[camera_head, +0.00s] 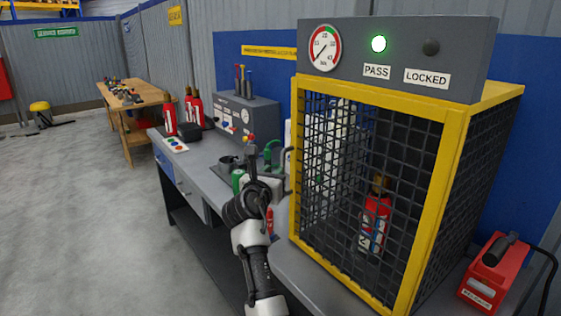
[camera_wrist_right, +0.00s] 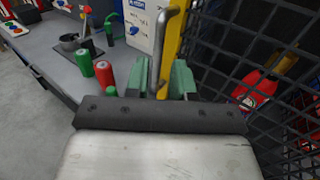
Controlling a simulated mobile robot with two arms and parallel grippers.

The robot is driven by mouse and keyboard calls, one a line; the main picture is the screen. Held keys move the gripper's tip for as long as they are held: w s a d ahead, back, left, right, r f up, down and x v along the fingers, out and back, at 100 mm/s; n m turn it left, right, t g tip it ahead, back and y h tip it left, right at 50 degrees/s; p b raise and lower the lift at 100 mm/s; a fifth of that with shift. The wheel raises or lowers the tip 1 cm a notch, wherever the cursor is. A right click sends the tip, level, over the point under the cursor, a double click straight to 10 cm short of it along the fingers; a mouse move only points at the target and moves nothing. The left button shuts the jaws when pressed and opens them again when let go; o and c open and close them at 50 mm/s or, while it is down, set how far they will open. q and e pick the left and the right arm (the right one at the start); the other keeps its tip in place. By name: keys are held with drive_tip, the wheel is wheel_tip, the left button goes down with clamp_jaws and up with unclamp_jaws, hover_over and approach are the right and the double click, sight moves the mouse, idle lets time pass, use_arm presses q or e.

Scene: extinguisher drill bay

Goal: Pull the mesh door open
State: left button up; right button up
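The mesh door (camera_head: 345,190) is a yellow-framed black grid on the front of the test cabinet; it looks shut. Its grey bar handle (camera_head: 288,172) stands at the left edge of the frame. In the right wrist view the handle (camera_wrist_right: 163,45) runs down between the green fingertips. My right gripper (camera_head: 264,181) is at the handle. Its fingers (camera_wrist_right: 158,82) are apart on either side of the handle's lower part, with a gap showing. A red extinguisher (camera_head: 374,222) stands behind the mesh. My left gripper is not in view.
The panel above has a gauge (camera_head: 324,47), a lit green PASS lamp (camera_head: 379,43) and a dark LOCKED lamp (camera_head: 430,47). Green and red cylinders (camera_wrist_right: 106,74) stand on the grey bench (camera_head: 205,155) left of the handle. A red device (camera_head: 490,275) sits right of the cabinet.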

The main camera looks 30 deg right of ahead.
sight(282, 163)
drive_tip(key=x, duration=0.8)
drive_tip(key=shift+p, duration=0.35)
clamp_jaws()
